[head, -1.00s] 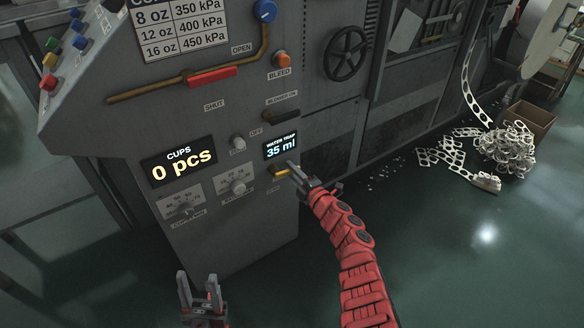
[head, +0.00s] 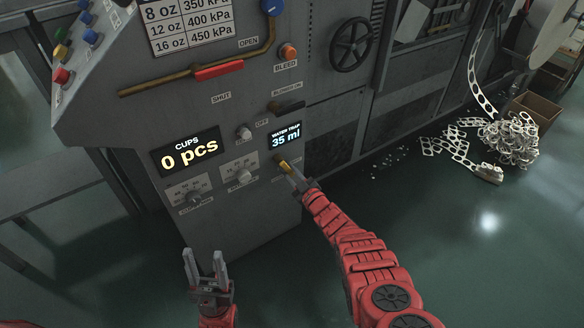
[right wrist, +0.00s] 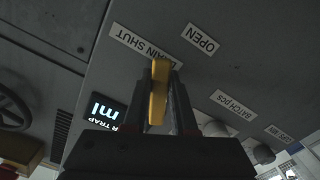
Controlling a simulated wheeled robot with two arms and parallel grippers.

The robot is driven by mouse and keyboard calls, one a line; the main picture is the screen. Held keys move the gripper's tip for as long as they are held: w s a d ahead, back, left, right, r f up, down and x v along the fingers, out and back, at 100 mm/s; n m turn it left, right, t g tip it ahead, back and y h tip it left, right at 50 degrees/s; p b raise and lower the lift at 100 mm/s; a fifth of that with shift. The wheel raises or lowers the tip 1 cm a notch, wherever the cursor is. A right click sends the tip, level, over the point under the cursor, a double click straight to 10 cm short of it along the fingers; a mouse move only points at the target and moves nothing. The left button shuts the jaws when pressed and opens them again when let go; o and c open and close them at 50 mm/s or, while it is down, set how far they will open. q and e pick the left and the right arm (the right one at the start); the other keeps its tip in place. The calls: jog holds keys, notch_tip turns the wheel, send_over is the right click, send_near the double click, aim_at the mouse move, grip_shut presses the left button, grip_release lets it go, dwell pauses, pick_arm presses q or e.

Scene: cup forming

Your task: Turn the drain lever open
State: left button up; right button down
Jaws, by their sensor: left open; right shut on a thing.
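The yellow drain lever (head: 285,167) is on the grey machine panel, just under the water trap display (head: 284,136), which reads 35 ml. My right gripper (head: 289,170) is shut on the lever. In the right wrist view the lever (right wrist: 159,90) stands upright between the two fingers, its tip by the DRAIN SHUT label (right wrist: 138,47), partly covering it. The OPEN label (right wrist: 200,39) is to the right of the tip. The lever's pivot is hidden by my gripper. My left gripper (head: 204,257) is open and empty, low in front of the panel.
Knobs (head: 240,174) and the cups display (head: 185,155), reading 0 pcs, are left of the lever. A red-handled lever (head: 218,70) and an orange bleed button (head: 288,51) are above. Scrap webbing (head: 510,142) and a cardboard box (head: 534,112) lie on the floor at right.

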jog(key=m, duration=0.1)
jog(key=s+a+m, duration=0.1)
jog(key=m, duration=0.3)
jog(key=shift+s+a+f, duration=0.15)
jog(key=shift+a+f, duration=0.2)
jog(key=shift+a, duration=0.05)
dwell(0.3)
jog(key=c, duration=0.7)
grip_release()
jog(key=shift+s+d+r+p, duration=0.15)
jog(key=shift+s+d+p, duration=0.1)
jog(key=shift+s+p, duration=0.15)
jog(key=p+v, duration=0.7)
jog(key=v, duration=0.9)
jog(key=shift+s+d+p, duration=0.1)
jog(key=shift+s+p, duration=0.1)
jog(key=shift+p, duration=0.1)
